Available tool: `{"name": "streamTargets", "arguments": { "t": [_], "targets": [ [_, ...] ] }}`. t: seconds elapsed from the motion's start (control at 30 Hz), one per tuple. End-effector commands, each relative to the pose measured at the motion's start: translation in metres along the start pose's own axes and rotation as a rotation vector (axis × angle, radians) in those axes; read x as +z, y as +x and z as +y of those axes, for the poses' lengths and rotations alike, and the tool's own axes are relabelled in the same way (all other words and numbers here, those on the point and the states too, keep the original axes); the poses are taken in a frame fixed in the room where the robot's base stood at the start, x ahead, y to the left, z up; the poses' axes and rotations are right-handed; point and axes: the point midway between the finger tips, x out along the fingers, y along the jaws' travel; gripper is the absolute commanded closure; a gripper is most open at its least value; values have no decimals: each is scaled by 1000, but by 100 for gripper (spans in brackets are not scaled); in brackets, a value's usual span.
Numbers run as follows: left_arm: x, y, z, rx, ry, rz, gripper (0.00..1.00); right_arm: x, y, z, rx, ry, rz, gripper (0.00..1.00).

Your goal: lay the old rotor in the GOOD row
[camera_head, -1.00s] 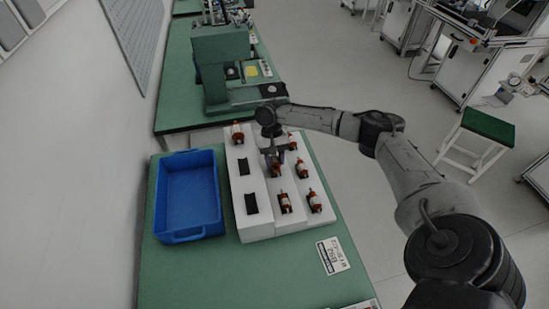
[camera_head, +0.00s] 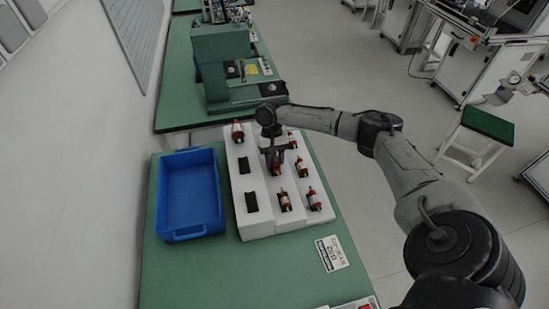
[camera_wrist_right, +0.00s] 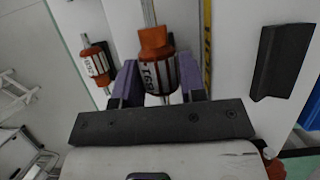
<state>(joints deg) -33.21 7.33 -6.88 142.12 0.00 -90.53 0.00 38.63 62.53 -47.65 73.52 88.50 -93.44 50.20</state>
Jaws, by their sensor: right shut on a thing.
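My right gripper (camera_head: 275,153) is over the white stepped rack (camera_head: 262,222), shut on an orange-and-white rotor (camera_head: 277,170) in the middle row. In the right wrist view the purple fingers (camera_wrist_right: 158,84) flank this rotor (camera_wrist_right: 155,72), which has a printed white label. I cannot tell whether it rests in its seat or is just clear of it. Another rotor (camera_head: 285,202) lies in the middle row. The left row has one rotor (camera_head: 238,133) at its far end and two empty black seats (camera_head: 244,165). My left gripper is out of view.
The right row holds several rotors (camera_head: 314,199), close beside my gripper. An empty blue bin (camera_head: 189,234) stands left of the rack on the green table (camera_head: 200,280). A printed sign (camera_head: 332,254) lies in front. A green machine (camera_head: 223,80) stands behind.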

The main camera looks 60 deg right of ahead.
Motion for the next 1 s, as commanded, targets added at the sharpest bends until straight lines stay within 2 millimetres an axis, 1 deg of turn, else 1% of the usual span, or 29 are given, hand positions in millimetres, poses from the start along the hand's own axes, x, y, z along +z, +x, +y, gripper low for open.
{"name": "streamTargets", "arguments": {
  "t": [0.57, 1.0],
  "targets": [
    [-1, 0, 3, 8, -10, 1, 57, -6, 14, 0, -1, 1, -1, 94],
    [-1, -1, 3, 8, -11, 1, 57, -6, 15, 0, 0, 1, 0, 94]
  ]
}}
